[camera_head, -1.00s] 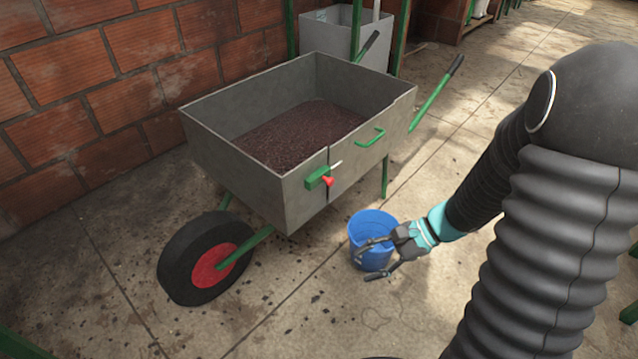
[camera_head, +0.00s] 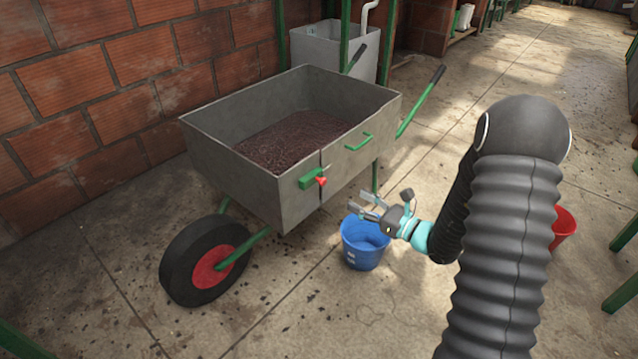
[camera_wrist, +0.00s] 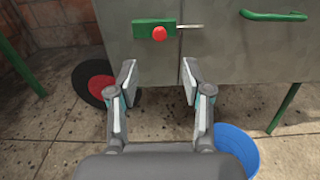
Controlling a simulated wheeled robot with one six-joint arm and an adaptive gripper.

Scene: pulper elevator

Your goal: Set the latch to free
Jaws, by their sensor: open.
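The latch (camera_head: 311,179) is a green block with a red knob (camera_head: 321,181) on the side of the grey wheelbarrow tray (camera_head: 240,178). A thin light bar reaches from its right side across the seam in the tray wall. In the wrist view the latch (camera_wrist: 150,29) and its red knob (camera_wrist: 159,34) show at the top, above the space between my fingers. My gripper (camera_head: 360,204) is open and empty, to the right of and lower than the latch, apart from it. It also shows in the wrist view (camera_wrist: 158,84).
A green handle (camera_head: 358,142) is on the tray wall right of the latch. A blue bucket (camera_head: 363,250) stands on the floor below my gripper. The black wheel (camera_head: 185,267) is at lower left. A red bucket (camera_head: 562,226) stands behind my arm.

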